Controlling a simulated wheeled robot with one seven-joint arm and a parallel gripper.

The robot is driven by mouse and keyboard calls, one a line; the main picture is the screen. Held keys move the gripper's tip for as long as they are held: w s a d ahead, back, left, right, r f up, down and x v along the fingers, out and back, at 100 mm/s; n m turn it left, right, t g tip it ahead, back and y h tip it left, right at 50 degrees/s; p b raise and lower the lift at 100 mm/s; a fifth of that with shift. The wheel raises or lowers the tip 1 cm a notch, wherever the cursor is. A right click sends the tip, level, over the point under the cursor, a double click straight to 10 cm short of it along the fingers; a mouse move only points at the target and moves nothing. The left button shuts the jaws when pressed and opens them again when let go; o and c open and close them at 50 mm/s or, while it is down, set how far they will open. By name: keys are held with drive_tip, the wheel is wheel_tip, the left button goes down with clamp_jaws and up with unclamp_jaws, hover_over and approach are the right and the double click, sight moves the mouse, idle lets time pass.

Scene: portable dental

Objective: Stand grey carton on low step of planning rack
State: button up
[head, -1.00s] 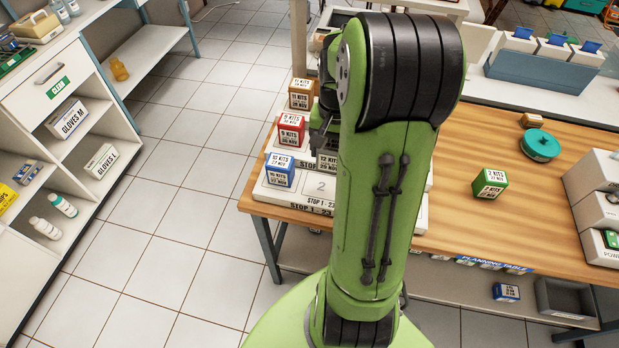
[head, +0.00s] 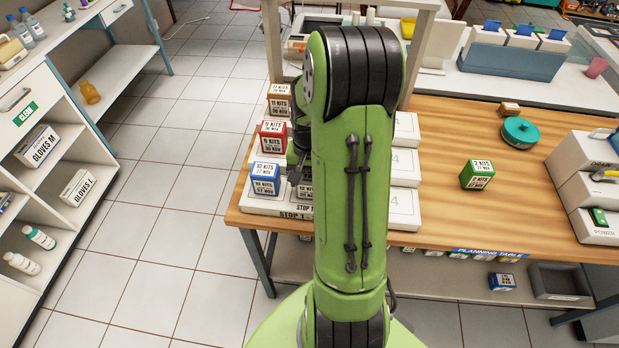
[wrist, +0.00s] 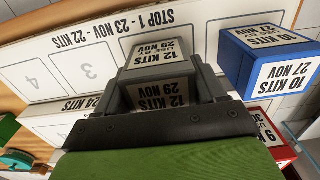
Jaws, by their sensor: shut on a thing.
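The grey carton (wrist: 160,52), labelled 12 KITS 29 NOV, is between the fingers of my gripper (wrist: 163,78) in the wrist view. My gripper is shut on it. In the head view only a strip of the carton (head: 305,190) shows beside my arm, which hides most of the gripper. The planning rack's low step (wrist: 45,75) has a STOP 1 - 23 NOV label and slot numbers; 3 and 4 show. The carton is at the slot between 3 and the blue carton (wrist: 265,58). I cannot tell whether its base touches the step.
The blue carton (head: 265,178) stands at the low step's left end. A red carton (head: 273,136) and a brown carton (head: 279,98) stand on higher steps behind it. A green carton (head: 477,174) and a teal round object (head: 520,133) are on the table to the right.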

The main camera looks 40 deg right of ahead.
sight(309, 174)
drive_tip(key=o, duration=1.1)
drive_tip(key=shift+f, duration=0.1)
drive_tip(key=shift+c, duration=0.2)
wheel_tip(309, 174, up, 12)
drive_tip(key=p, duration=0.3)
drive_tip(key=shift+p, duration=0.3)
drive_tip(key=s+a+r+n+t+h, duration=0.15)
drive_tip(key=a+r+n, duration=0.25)
drive_tip(key=a+r, duration=0.45)
drive_tip(key=s+a+r+n+t, duration=0.1)
drive_tip(key=s+a+n+t, duration=0.1)
drive_tip(key=s+a, duration=0.3)
drive_tip(key=s+a+r+n+t+y+p, duration=0.1)
drive_tip(key=s+a+n+t, duration=0.1)
drive_tip(key=s+a+n, duration=0.2)
drive_tip(key=shift+s+a+r, duration=0.3)
drive_tip(key=shift+s+a, duration=0.05)
drive_tip(key=shift+a, duration=0.9)
